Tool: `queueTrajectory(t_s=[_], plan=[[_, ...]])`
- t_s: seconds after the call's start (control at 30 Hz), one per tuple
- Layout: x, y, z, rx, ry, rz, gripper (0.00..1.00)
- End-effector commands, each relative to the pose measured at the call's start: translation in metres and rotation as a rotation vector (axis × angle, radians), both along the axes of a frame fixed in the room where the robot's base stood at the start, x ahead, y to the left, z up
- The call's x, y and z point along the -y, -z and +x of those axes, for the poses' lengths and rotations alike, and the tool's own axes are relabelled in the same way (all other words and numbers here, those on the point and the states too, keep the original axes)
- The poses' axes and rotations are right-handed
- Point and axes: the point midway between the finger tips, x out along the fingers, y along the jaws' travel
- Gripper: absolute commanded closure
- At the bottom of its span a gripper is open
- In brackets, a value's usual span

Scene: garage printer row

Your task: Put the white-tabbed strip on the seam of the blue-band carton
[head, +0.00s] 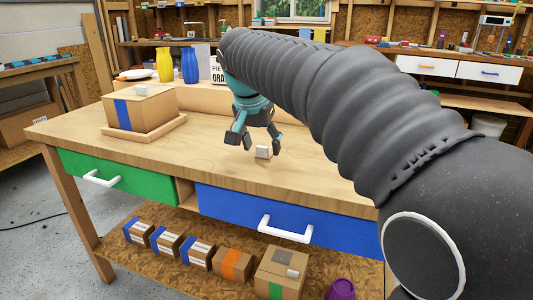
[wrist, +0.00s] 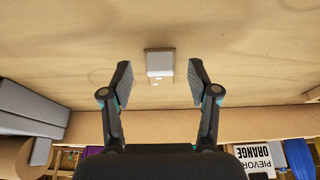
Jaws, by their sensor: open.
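The white-tabbed strip (head: 263,152) lies on the workbench top. In the wrist view its pale tab (wrist: 160,62) sits on a short tan piece, between and slightly beyond my fingertips. My gripper (head: 254,144) is open and empty above the bench; both fingers show in the wrist view (wrist: 160,82), one to each side of the tab and apart from it. The blue-band carton (head: 153,108) stands closed in a shallow wooden tray at the bench's left. A small pale block (head: 141,90) is on the carton's top; its seam is not clear.
The wooden tray (head: 157,135) has a low rim. A yellow vase (head: 164,64), a blue vase (head: 190,67) and a sign (head: 217,70) stand at the back. Below are green (head: 130,182) and blue (head: 330,235) drawers and a shelf of small cartons (head: 232,263). The bench between carton and gripper is clear.

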Motion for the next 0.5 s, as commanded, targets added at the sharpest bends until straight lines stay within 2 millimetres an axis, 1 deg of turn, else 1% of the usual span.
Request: queueTrajectory(t_s=[0.03,0.1,0.37,0.4,0.47,0.5], plan=[[0.0010,0.0056,0.0018,-0.003,0.001,-0.001,0.40],[0.0014,0.0092,0.0034,-0.001,0.000,-0.001,0.40],[0.0014,0.0101,0.0041,-0.001,0.000,0.000,0.40],[0.0014,0.0101,0.0041,-0.001,0.000,0.000,0.50],[0.0014,0.0100,0.0040,-0.001,0.000,0.000,0.65],[0.0014,0.0100,0.0040,-0.001,0.000,0.000,0.75]])
